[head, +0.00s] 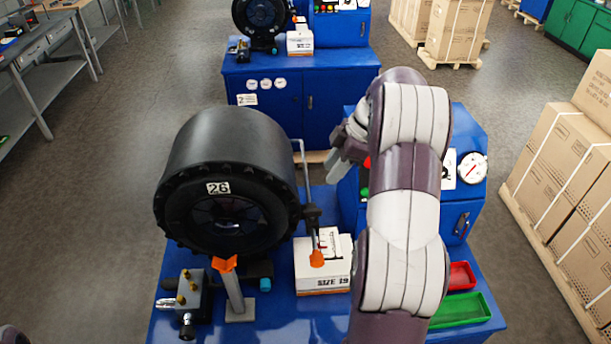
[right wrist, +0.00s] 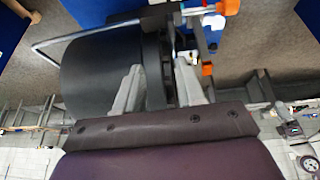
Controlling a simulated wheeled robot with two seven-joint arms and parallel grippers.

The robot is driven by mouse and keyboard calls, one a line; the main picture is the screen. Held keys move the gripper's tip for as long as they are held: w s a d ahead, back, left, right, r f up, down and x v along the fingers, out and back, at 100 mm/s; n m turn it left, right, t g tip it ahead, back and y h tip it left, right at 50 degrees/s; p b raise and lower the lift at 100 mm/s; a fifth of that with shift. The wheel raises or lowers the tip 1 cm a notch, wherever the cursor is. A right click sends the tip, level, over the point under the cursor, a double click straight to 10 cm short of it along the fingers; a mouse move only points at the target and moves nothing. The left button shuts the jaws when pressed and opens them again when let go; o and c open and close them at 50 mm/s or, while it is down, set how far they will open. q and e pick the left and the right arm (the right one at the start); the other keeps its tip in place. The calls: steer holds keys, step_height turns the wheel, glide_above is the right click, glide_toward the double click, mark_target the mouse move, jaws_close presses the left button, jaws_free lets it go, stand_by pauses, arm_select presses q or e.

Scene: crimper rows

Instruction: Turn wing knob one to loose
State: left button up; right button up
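The crimper, a black drum marked 26 (head: 238,140), stands on the blue bench. One orange piece (head: 225,263) tops a grey post in front of it; another orange piece (head: 317,258) hangs at the end of a dark arm on its right side. I cannot tell which, if either, is wing knob one. My right gripper (head: 333,170) is in the air right of the drum. In the right wrist view its fingers (right wrist: 158,68) are apart with nothing clearly between them; the black drum (right wrist: 95,70) and orange pieces (right wrist: 207,69) show beyond. My left gripper is out of view.
A bent grey rod (head: 303,165) rises beside the drum. A brass-fitted valve block (head: 185,297), a white SIZE 19 box (head: 322,282), a green tray (head: 462,309) and a red tray (head: 461,275) are on the bench. A blue gauge panel (head: 468,200) stands behind my right arm.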

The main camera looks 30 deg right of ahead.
mark_target(314, 210)
steer(key=shift+g, duration=0.3)
steer(key=p+x, duration=0.1)
steer(key=x, duration=0.2)
steer(key=s+p+x, duration=0.1)
steer(key=p+x, duration=0.1)
steer(key=x, duration=0.2)
steer(key=p+x, duration=0.2)
steer(key=x, duration=0.2)
steer(key=shift+s+f, duration=0.2)
steer(key=shift+f, duration=0.05)
steer(key=shift+a+f, duration=0.1)
steer(key=shift+f, duration=0.2)
steer(key=shift+s+a+r, duration=0.1)
steer(key=shift+s+a, duration=0.1)
steer(key=shift+a, duration=0.05)
steer(key=shift+c, duration=0.3)
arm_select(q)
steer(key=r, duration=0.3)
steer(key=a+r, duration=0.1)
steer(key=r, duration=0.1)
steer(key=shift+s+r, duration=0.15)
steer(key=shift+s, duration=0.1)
arm_select(e)
steer(key=shift+w, duration=0.1)
jaws_close()
